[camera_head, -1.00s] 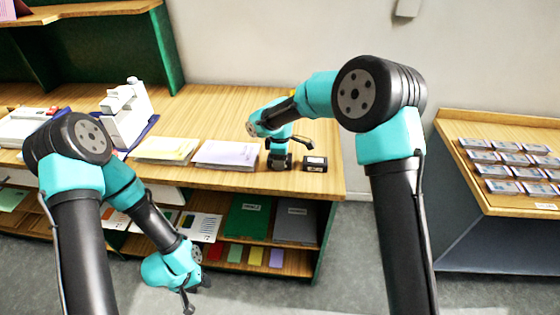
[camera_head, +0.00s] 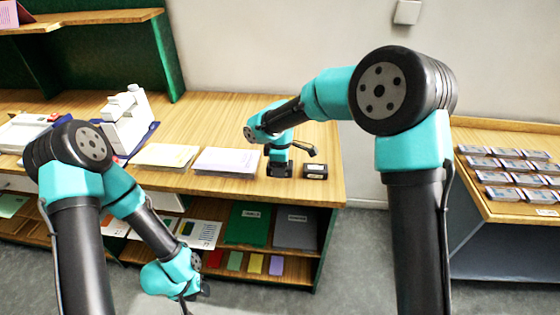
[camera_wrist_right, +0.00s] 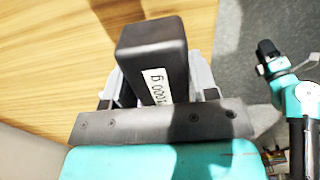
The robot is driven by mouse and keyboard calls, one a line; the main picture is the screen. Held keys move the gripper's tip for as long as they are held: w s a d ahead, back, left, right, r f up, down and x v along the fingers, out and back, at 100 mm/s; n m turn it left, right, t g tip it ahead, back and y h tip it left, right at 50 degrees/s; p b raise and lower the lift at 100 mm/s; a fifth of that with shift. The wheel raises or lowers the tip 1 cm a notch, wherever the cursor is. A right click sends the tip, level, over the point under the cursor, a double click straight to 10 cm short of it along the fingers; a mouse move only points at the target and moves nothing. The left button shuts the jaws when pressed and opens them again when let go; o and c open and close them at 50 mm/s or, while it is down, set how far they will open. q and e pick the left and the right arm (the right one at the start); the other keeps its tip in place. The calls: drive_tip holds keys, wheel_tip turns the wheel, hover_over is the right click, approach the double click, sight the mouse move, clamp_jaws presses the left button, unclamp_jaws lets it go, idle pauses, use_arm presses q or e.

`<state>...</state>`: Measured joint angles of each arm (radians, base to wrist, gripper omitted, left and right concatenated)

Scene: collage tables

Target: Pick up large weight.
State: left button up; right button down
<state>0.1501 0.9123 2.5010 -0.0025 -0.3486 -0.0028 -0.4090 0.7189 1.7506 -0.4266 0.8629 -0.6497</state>
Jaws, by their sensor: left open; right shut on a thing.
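My right gripper (camera_head: 279,165) is over the wooden table top, near its right end. In the right wrist view its jaws (camera_wrist_right: 158,88) are closed on both sides of a large black block weight (camera_wrist_right: 152,40). The weight has a white label, partly hidden, with digits ending in "g". In the head view the held weight (camera_head: 279,171) is mostly covered by the gripper, and I cannot tell whether it touches the table. A second dark block with a pale label (camera_head: 315,171) stands just right of it. My left gripper (camera_head: 190,296) is open and empty, low in front of the shelves.
White and pale yellow paper stacks (camera_head: 228,161) lie left of the right gripper. A white machine (camera_head: 126,120) stands further left. Below are shelves with folders (camera_head: 247,224) and coloured cards. A separate table (camera_head: 490,206) with rows of small packs is at the right, across a gap.

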drive_tip(key=s+a+r, duration=0.1)
drive_tip(key=s, duration=1)
drive_tip(key=shift+s, duration=0.35)
drive_tip(key=shift+w+a+r, duration=0.1)
drive_tip(key=shift+w, duration=0.05)
idle(1.1)
